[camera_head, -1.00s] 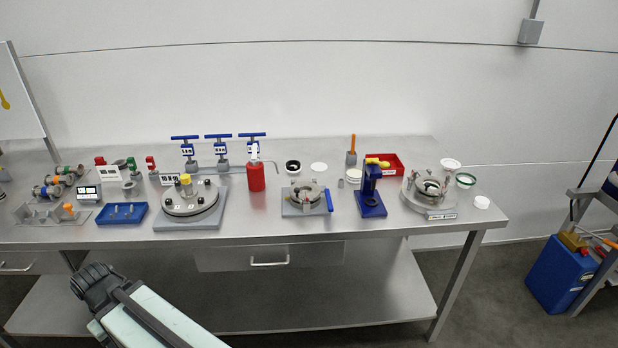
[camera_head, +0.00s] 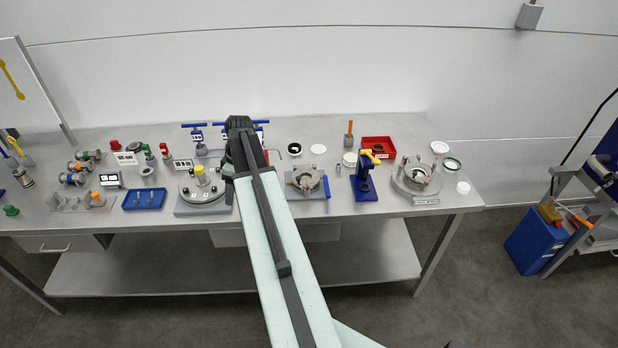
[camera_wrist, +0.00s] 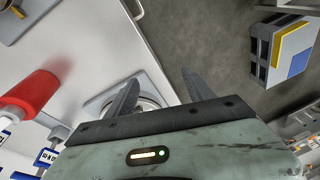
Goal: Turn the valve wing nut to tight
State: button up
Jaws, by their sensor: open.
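No part is clearly recognisable as the valve wing nut. Blue T-handled valves (camera_head: 194,126) with white tags stand along the back of the bench, partly hidden behind my arm. A yellow-topped round steel vessel (camera_head: 203,190) sits on a grey plate left of my arm. My gripper (camera_wrist: 160,88) is open and empty in the wrist view, its two dark fingers apart. A round steel fitting (camera_wrist: 146,103) on a pale plate shows behind the fingers. In the head view my arm reaches over the bench, its dark end near the back valves; the fingers cannot be made out there.
The steel bench (camera_head: 330,221) is crowded. Right of my arm are a clamp-like steel fixture (camera_head: 305,181), a blue stand (camera_head: 364,186), a red tray (camera_head: 379,146) and a round steel vessel (camera_head: 405,184). A red bottle (camera_wrist: 32,93) lies left in the wrist view. A blue tray (camera_head: 144,199) is left.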

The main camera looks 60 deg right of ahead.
jog(key=s+d+n+t, duration=0.1)
jog(key=s+d, duration=0.4)
jog(key=d, duration=0.3)
jog(key=s+d+n, duration=0.1)
jog(key=s+d, duration=0.3)
jog(key=d, duration=0.4)
jog(key=n+t, duration=0.1)
send_near(309, 185)
jog(key=b+x, duration=0.6)
jog(key=b, duration=0.1)
jog(key=shift+w+a+f, duration=0.45)
jog(key=shift+w+f, duration=0.05)
jog(key=shift+f, duration=0.05)
jog(key=shift+r, duration=0.1)
grip_shut()
